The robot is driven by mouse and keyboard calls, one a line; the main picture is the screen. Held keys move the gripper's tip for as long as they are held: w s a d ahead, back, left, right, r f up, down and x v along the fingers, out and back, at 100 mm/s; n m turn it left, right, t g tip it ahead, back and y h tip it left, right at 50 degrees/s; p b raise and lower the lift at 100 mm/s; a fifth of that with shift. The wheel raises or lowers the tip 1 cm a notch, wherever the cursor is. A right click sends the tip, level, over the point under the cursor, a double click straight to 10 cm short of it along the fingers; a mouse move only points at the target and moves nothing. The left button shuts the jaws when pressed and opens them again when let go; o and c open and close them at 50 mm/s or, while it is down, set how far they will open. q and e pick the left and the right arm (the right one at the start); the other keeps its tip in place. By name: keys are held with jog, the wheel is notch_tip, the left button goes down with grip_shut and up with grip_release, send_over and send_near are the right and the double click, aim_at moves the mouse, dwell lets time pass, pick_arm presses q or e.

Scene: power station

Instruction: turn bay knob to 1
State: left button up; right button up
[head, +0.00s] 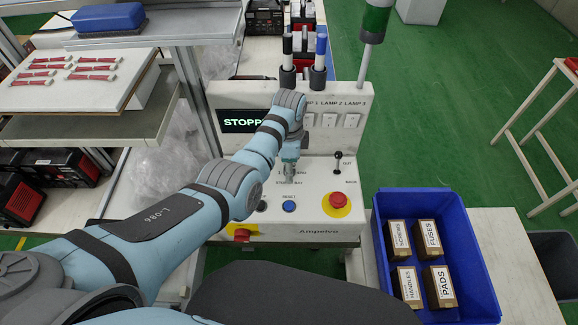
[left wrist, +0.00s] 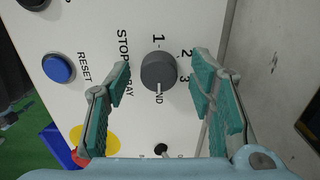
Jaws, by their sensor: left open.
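The bay knob (left wrist: 158,70) is a round dark grey knob on the white panel (left wrist: 150,120) in the left wrist view. Its white pointer faces down in that picture, toward a partly hidden label ending in "ND". The numbers 1, 2 and 3 stand around the knob, with 1 above it, 2 and 3 to its right. My left gripper (left wrist: 160,80) is open, one finger on each side of the knob, with visible gaps in the picture. In the head view the left gripper (head: 290,168) points down at the panel and hides the knob. My right gripper is not in view.
A blue RESET button (head: 289,206) and a red button on yellow (head: 338,201) are close by on the panel. A black-topped lever (head: 337,160) stands right of the gripper. A display (head: 243,121) reads "STOPP...". A blue crate (head: 484,270) with labelled boxes sits at right.

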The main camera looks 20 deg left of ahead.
pick_arm(q)
jog(key=shift+s+r, duration=0.1)
jog(key=shift+s, duration=0.05)
jog(key=c, duration=1.2)
jog(key=shift+o, duration=0.2)
